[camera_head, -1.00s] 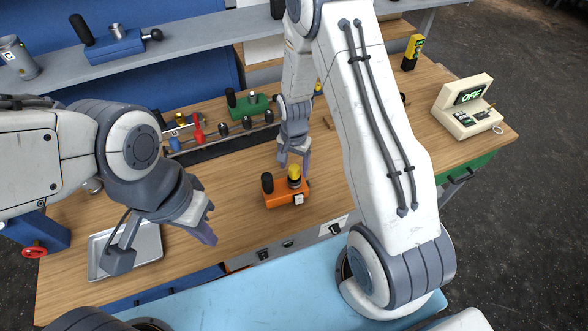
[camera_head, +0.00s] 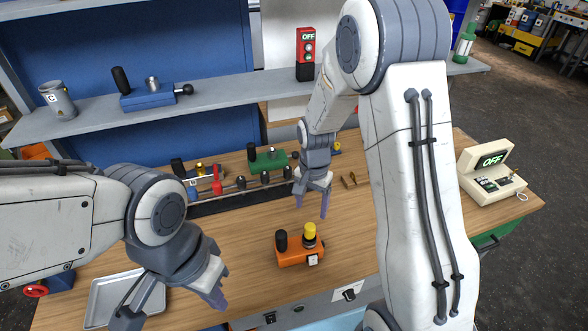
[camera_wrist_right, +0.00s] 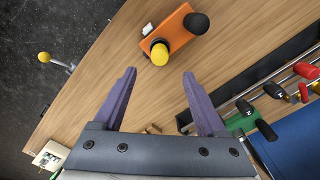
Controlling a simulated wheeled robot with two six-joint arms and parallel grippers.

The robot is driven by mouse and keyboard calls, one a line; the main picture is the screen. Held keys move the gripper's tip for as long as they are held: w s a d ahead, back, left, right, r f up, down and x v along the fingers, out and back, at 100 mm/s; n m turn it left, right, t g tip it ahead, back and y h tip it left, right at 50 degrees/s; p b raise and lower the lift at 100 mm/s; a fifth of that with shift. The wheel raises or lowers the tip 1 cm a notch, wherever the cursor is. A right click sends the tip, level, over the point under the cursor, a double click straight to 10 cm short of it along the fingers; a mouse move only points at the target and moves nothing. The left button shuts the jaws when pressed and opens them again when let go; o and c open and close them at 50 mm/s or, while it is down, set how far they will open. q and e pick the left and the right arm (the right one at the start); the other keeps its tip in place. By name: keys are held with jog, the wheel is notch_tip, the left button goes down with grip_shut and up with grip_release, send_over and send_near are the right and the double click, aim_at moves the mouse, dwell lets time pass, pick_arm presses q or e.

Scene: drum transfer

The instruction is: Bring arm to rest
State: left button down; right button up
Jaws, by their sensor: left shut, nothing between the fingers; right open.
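My right gripper (camera_head: 312,200) is open and empty above the wooden workbench (camera_head: 225,290). Its two purple fingers also show spread apart in the right wrist view (camera_wrist_right: 160,95). An orange fixture (camera_head: 291,257) with a black knob and a yellow-topped cylinder (camera_head: 310,231) stands on the bench, just in front of the right gripper. In the right wrist view the orange fixture (camera_wrist_right: 168,32) lies beyond the fingertips, apart from them. My left gripper (camera_head: 216,287) is shut and empty at the lower left, over the bench beside a metal tray.
The metal tray (camera_head: 100,308) lies at the front left. A rack with several tools (camera_head: 240,182) and a green fixture (camera_head: 267,160) stand behind. A shelf (camera_head: 220,93) holds a blue fixture (camera_head: 150,97) and a red OFF device (camera_head: 306,45). A beige OFF box (camera_head: 487,170) stands right.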

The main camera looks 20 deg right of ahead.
jog(key=s+a+r+n+b, duration=0.1)
jog(key=s+a+r+n, duration=0.7)
jog(key=s+a, duration=0.25)
pick_arm(q)
notch_tip(320, 180, down, 2)
jog(key=shift+f+b, duration=0.1)
jog(key=shift+b, duration=0.5)
pick_arm(e)
jog(key=s+a+r+n, duration=0.1)
jog(key=s+n, duration=0.3)
jog(key=s, duration=0.2)
jog(key=s+a+r+n+y, duration=0.1)
jog(key=s+a+r+n, duration=0.1)
jog(key=s+n, duration=0.2)
jog(key=s, duration=0.3)
jog(key=shift+a+n, duration=0.25)
jog(key=shift+n, duration=0.05)
